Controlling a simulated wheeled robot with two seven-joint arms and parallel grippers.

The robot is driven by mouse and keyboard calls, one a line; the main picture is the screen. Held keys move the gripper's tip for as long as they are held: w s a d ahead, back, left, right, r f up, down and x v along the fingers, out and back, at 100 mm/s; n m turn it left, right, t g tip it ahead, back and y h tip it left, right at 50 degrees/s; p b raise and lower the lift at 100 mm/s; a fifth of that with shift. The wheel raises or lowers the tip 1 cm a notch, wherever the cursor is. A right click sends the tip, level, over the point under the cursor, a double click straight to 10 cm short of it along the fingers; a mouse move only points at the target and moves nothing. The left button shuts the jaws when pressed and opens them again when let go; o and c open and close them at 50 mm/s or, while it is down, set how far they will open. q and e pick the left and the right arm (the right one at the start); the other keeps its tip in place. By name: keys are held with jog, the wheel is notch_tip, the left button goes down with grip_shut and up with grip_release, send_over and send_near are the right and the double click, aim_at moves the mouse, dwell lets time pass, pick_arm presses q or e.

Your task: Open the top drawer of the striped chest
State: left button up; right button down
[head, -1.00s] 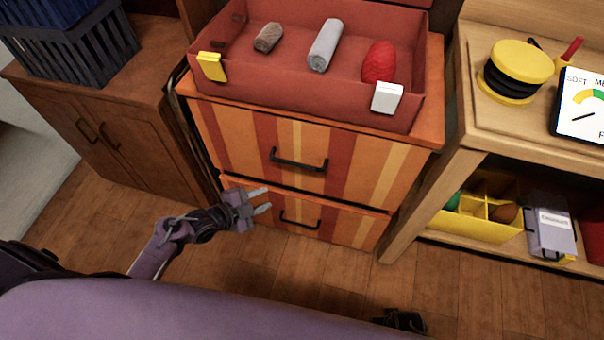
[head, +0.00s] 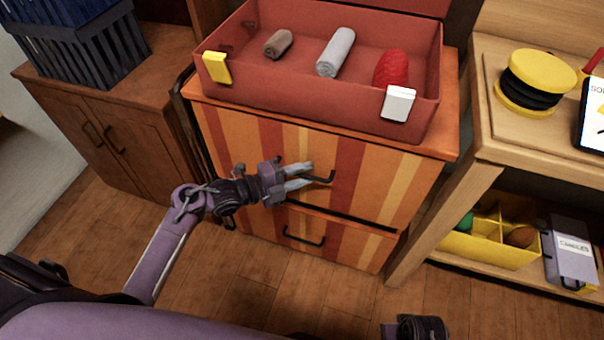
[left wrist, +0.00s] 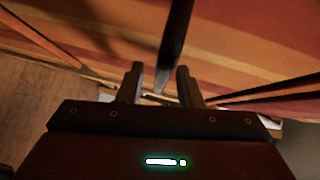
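The striped chest (head: 265,135) is orange, red and yellow and stands in the middle of the head view. Its top drawer (head: 380,180) looks shut and has a dark bar handle (head: 325,179). My left gripper (head: 309,175) is at this handle, coming from the left. In the left wrist view its two fingers (left wrist: 160,82) are apart, and the dark handle bar (left wrist: 178,35) reaches down toward the gap between them. I cannot tell whether they touch it. The lower drawer (head: 345,243) with its own handle (head: 303,239) is shut. My right gripper's fingers do not show.
A red open box (head: 300,95) on the chest holds a brown roll, a grey roll and a red object. A dark wooden cabinet (head: 110,140) stands left. A light wooden shelf (head: 480,150) stands close on the right.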

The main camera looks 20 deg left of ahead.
pick_arm(q)
jog(key=shift+d, duration=0.1)
grip_shut()
dwell(0.4)
